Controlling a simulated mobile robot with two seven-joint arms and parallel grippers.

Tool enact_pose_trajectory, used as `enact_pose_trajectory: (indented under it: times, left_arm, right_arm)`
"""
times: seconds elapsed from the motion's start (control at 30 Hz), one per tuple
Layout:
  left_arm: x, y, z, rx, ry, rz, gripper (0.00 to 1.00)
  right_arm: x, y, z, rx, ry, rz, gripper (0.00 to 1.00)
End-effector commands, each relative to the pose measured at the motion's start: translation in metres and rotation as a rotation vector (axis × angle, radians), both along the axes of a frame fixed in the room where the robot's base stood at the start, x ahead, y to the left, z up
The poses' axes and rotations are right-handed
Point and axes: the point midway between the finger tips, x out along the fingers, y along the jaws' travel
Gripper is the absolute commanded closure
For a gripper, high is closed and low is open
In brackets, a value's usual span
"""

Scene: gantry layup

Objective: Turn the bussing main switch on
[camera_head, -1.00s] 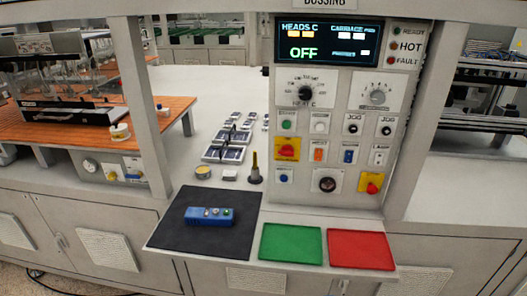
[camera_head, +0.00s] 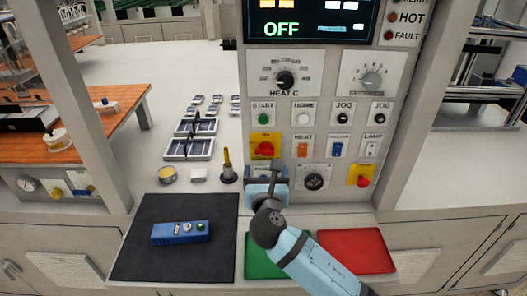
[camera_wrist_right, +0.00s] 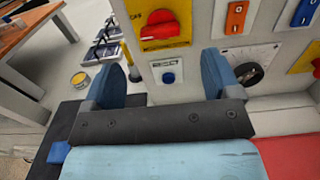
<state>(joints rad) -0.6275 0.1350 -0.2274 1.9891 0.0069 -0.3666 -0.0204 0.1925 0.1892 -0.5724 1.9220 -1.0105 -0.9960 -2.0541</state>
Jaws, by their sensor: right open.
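A red rotary knob on a yellow plate (camera_head: 265,147), which looks like the main switch, sits at the left of the bussing panel (camera_head: 320,140). It also shows at the top of the right wrist view (camera_wrist_right: 160,22); its label is too small to read. The display (camera_head: 310,22) reads OFF. My right gripper (camera_head: 266,170) is just below that plate, open, pointing at the panel. My left gripper is out of view.
A red button on a yellow plate (camera_head: 362,182) and a black dial (camera_head: 314,181) are right of the gripper. A blue control box (camera_head: 181,232) lies on a black mat (camera_head: 140,265). A green pad (camera_head: 255,262) and red pad (camera_head: 357,250) lie on the front ledge.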

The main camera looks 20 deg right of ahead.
Motion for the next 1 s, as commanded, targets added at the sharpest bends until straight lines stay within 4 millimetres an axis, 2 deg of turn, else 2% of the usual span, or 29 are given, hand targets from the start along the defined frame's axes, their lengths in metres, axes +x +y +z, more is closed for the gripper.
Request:
enact_pose_trajectory:
  times: [0.1,0.33,0.5,0.8,0.87,1.0]
  left_arm:
    - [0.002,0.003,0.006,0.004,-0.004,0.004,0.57]
    - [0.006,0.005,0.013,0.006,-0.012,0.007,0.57]
    - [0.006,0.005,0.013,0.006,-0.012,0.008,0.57]
    - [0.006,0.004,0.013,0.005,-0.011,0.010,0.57]
    - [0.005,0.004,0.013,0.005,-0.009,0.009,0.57]
    - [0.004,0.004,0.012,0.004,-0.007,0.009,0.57]
  right_arm:
    - [0.026,-0.007,0.003,0.000,-0.001,-0.001,0.17]
    - [0.062,-0.017,0.001,0.001,0.000,0.000,0.17]
    - [0.074,-0.021,0.000,0.002,0.000,0.001,0.17]
    - [0.076,-0.022,0.000,0.003,0.000,0.001,0.17]
    - [0.076,-0.022,0.000,0.003,0.000,0.001,0.29]
    - [0.076,-0.021,0.000,0.002,0.000,0.001,0.61]
